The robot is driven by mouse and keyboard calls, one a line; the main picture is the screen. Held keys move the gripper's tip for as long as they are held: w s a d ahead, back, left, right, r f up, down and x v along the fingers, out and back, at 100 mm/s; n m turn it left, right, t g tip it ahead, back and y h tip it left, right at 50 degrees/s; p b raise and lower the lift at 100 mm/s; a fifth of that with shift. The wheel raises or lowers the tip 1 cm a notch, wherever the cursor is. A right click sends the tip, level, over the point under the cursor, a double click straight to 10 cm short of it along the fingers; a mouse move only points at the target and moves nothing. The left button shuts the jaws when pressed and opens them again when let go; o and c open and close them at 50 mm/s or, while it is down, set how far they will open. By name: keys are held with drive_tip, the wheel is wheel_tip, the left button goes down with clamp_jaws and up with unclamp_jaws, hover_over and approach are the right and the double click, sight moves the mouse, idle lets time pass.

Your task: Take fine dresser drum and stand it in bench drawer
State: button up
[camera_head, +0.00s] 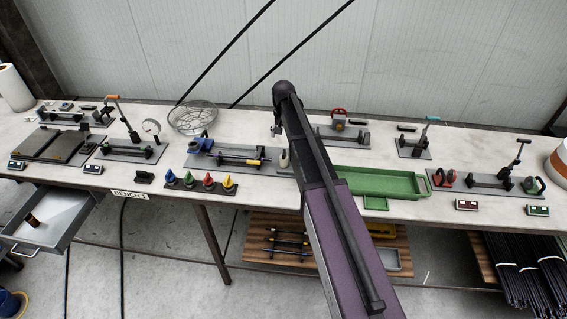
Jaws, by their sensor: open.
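The bench drawer (48,228) is pulled open under the left end of the bench. A small dark cylinder with an orange-brown part (33,220) is inside it, near its left side. I cannot tell for sure which piece is the fine dresser drum; a small dark piece (145,177) lies near the bench's front edge, and a pale cylinder (284,159) stands beside my arm. My gripper (276,131) is above the middle of the bench, small and partly hidden by my arm. It is open, with nothing seen in it.
Coloured cones (208,181) stand in a row on a dark strip at the front edge. A wire basket (193,118) is behind them. A green tray (380,182) is right of my arm. Fixtures crowd both ends. A wooden shelf (258,262) is below.

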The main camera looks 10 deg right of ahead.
sight(284, 152)
drive_tip(key=shift+f+b, duration=2.95)
drive_tip(key=shift+f, duration=0.35)
drive_tip(key=shift+d+f+b, duration=0.15)
drive_tip(key=shift+f+b, duration=2.45)
clamp_jaws()
